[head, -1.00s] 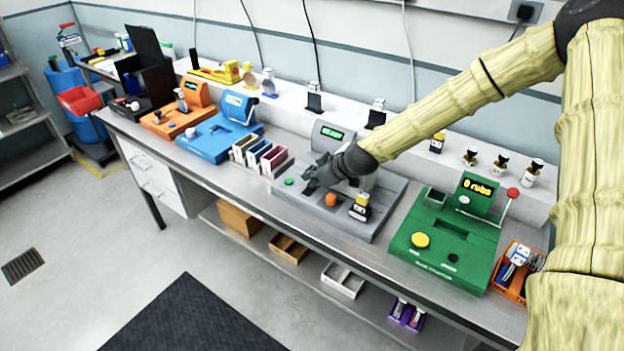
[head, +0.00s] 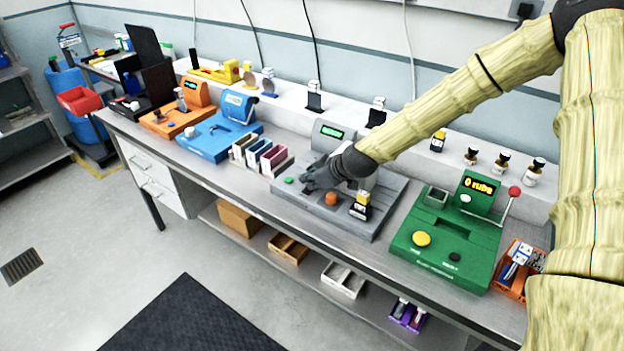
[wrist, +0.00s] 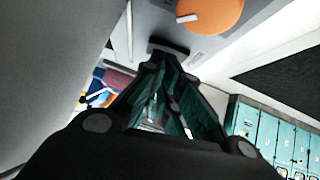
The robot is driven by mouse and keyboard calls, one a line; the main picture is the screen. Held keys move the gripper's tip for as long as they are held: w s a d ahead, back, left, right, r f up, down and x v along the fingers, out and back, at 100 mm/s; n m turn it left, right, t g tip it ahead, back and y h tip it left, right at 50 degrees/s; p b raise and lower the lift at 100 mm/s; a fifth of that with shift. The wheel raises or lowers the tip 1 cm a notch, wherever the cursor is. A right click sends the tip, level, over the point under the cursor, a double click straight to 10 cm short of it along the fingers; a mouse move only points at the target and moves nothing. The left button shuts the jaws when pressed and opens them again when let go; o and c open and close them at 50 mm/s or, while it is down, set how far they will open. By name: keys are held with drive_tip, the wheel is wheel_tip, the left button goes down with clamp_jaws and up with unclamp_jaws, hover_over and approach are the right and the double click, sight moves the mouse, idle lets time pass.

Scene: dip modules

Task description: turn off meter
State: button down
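The grey meter (head: 370,222) sits mid-bench, with a raised housing and a small green-lit display (head: 332,133) too small to read. A green button (head: 289,180) is at its left and an orange knob (head: 331,199) near its front middle. The knob, with a white pointer mark, also shows at the top of the wrist view (wrist: 212,12). My gripper (head: 309,182) is low over the meter's left part, between the button and the knob. In the wrist view its teal fingers (wrist: 168,50) converge at the tips and look shut, with nothing visible between them. Whether they touch the meter is unclear.
Slotted colored holders (head: 262,156) stand close on the left, then a blue device (head: 220,135). A green device (head: 445,240) with a red-tipped lever is on the right. Small bottles line the back ledge.

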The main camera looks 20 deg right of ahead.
drive_tip(key=shift+s+f, duration=0.1)
drive_tip(key=shift+f, duration=0.05)
drive_tip(key=shift+a+r+p, duration=0.15)
drive_tip(key=shift+r+p, duration=0.25)
drive_tip(key=shift+r, duration=0.15)
wheel_tip(320, 180, up, 4)
drive_tip(key=shift+s+f+p, duration=0.15)
drive_tip(key=shift+f+p, duration=0.1)
drive_tip(key=shift+p, duration=0.55)
drive_tip(key=shift+s+d+r+b, duration=0.25)
drive_tip(key=shift+s+r+b, duration=0.15)
drive_tip(key=shift+s+r, duration=0.1)
drive_tip(key=b+v, duration=0.2)
drive_tip(key=v, duration=0.6)
drive_tip(key=shift+d, duration=0.1)
drive_tip(key=shift+w+d+r+p, duration=0.25)
drive_tip(key=shift+d+p, duration=0.2)
drive_tip(key=shift+p, duration=0.4)
